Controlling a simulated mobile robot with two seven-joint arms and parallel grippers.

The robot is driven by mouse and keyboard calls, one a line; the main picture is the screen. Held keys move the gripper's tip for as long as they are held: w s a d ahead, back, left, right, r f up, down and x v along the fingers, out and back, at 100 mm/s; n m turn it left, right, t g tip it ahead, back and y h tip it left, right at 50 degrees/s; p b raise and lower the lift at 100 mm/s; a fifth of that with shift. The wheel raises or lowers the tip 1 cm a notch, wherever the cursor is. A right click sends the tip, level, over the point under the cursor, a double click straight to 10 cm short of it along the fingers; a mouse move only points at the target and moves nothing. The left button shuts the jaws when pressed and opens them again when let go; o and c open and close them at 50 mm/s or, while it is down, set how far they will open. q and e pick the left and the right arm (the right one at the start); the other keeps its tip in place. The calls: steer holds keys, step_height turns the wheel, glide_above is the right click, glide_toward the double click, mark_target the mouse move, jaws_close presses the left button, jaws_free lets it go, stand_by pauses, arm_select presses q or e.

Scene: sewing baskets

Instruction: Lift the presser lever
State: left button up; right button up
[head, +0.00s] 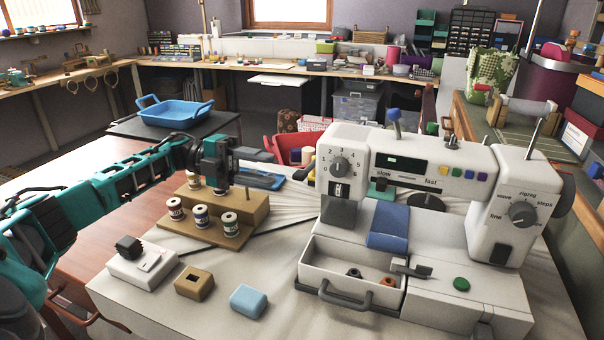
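The white sewing machine (440,205) stands on the right half of the table. Its left head carries a numbered dial (341,165) with a small slotted panel (339,189) below it. A grey lever-like piece (410,267) lies on the bed's front edge by the drawer. I cannot tell for sure which part is the presser lever. My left gripper (267,169) is left of the machine head, above the thread stand, and apart from the machine. Its fingers point right and look spread, with nothing seen between them. My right gripper is not in view.
A wooden stand (215,232) with several spools is below my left gripper. A white pedal-like box (143,266), a tan block (194,284) and a light blue block (248,301) lie in front. The open drawer (335,270) juts forward. A red basket (287,148) stands behind.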

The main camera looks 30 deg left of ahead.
mark_target(294, 175)
arm_select(q)
steer(key=x, duration=0.8)
steer(key=shift+w+d, duration=0.1)
jaws_close()
stand_by(0.4)
